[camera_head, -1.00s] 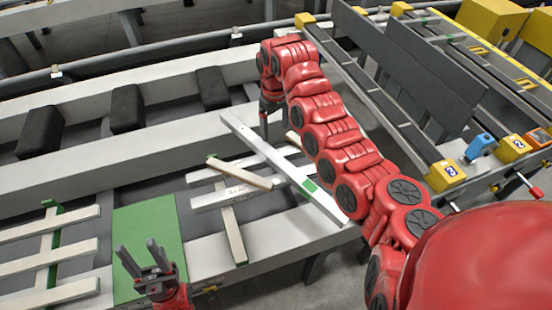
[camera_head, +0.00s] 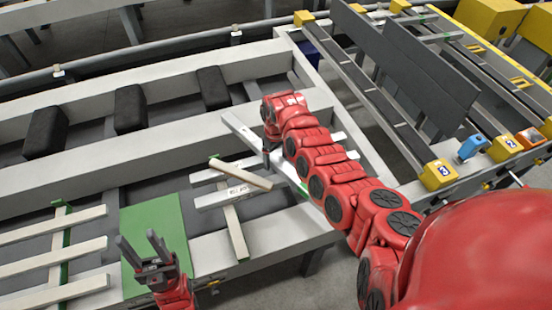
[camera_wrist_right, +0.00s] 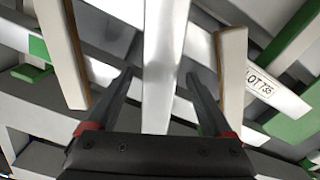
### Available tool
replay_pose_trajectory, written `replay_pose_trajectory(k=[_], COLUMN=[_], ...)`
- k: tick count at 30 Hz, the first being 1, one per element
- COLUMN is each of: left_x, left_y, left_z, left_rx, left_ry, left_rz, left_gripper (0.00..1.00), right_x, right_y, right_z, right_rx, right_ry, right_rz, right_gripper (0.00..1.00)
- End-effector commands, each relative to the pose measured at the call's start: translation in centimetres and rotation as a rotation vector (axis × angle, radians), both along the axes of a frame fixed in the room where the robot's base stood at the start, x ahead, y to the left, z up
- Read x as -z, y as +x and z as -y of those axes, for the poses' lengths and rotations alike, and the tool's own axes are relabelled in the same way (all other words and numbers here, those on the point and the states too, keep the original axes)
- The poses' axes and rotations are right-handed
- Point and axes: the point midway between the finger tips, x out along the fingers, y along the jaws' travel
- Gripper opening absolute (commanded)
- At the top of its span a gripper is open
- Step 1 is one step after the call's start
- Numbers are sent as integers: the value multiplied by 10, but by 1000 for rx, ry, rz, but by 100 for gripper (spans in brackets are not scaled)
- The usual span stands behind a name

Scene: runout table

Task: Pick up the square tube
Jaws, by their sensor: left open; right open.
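A long, pale metal bar (camera_head: 240,130), which looks like the square tube, lies diagonally across the pile on the runout table. My right arm covers part of it in the head view. In the right wrist view the bar (camera_wrist_right: 163,60) runs between the fingers of my right gripper (camera_wrist_right: 160,82). My right gripper (camera_head: 268,158) is open and points down at the bar; I cannot tell whether it touches. A shorter metal bar with a printed label (camera_head: 225,196) lies beside it. My left gripper (camera_head: 143,246) is open and empty above the green mat.
A wooden strip (camera_head: 240,174) and a wooden slat (camera_head: 233,228) lie in the same pile, close to the bar. The green mat (camera_head: 155,215) is bare. Pale slats (camera_head: 50,257) lie at left. Black blocks (camera_head: 130,108) sit at the back.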

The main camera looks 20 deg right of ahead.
Motion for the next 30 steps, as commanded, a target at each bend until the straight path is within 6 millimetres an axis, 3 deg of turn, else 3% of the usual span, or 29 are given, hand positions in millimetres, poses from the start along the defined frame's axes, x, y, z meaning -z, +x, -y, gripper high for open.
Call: replay_pose_trajectory(k=[8,22,30], left_x=[-1,-1,-1], left_y=[0,0,0], left_z=[0,0,0], left_rx=[0,0,0], left_ry=[0,0,0], left_rz=[0,0,0], left_gripper=[50,50,50], right_x=[4,4,4], right_y=[1,0,0], right_z=[0,0,0], right_rx=[2,2,2], right_ry=[1,1,1], right_rz=[3,3,3], right_gripper=[85,0,0])
